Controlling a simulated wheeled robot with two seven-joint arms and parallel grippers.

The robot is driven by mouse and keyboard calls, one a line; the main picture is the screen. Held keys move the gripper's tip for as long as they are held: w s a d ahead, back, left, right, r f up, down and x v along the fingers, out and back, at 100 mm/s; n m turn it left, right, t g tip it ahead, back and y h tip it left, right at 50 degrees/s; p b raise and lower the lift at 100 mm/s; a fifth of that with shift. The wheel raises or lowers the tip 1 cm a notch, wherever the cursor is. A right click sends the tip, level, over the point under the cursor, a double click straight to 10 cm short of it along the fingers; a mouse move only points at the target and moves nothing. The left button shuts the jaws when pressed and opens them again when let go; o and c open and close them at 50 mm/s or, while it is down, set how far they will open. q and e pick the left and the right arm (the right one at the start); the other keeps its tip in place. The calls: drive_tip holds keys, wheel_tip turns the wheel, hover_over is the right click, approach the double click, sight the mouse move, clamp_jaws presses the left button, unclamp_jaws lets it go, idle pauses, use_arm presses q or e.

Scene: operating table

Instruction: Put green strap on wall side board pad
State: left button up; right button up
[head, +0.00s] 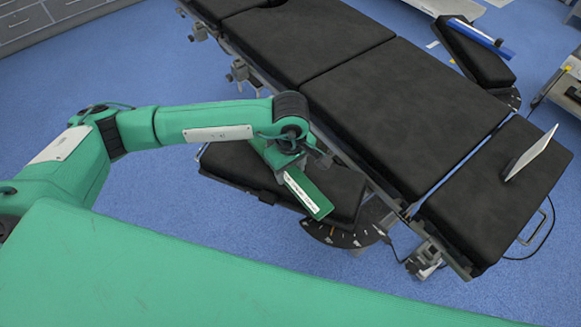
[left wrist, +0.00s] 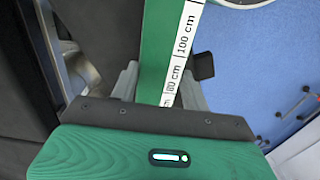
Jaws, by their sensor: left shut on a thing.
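The green strap (head: 309,192) is a stiff flat strip with a white centimetre scale along it. My left gripper (head: 284,162) is shut on its upper end. The left wrist view shows the strap (left wrist: 152,45) running away between the fingers of my left gripper (left wrist: 158,88). The strap lies over a black board pad (head: 234,163) on the near side of the operating table; I cannot tell whether it touches. A second black board pad (head: 481,66) stands on the far side. I cannot tell which pad is the wall side one. My right gripper is out of view.
The black operating table (head: 405,105) runs diagonally beyond my left arm, with metal rails and clamps along its near edge. A blue strap (head: 482,38) lies on the far pad. A white panel (head: 530,152) stands tilted on the table's right end section. Blue floor is open at lower right.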

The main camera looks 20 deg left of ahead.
sight(291, 172)
use_arm(q)
drive_tip(key=shift+f, duration=0.2)
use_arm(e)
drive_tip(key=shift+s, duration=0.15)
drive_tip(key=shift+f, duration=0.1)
use_arm(q)
drive_tip(key=o, duration=1.1)
drive_tip(key=shift+f, duration=0.1)
drive_tip(key=shift+c, duration=0.2)
wheel_tip(291, 172, up, 3)
drive_tip(key=shift+w+f+b, duration=0.1)
drive_tip(key=shift+f+b, duration=0.1)
drive_tip(key=shift+b, duration=0.1)
wheel_tip(291, 172, up, 4)
drive_tip(key=shift+b, duration=0.35)
wheel_tip(291, 172, up, 6)
drive_tip(key=shift+f+b, duration=0.15)
drive_tip(key=shift+b, duration=0.15)
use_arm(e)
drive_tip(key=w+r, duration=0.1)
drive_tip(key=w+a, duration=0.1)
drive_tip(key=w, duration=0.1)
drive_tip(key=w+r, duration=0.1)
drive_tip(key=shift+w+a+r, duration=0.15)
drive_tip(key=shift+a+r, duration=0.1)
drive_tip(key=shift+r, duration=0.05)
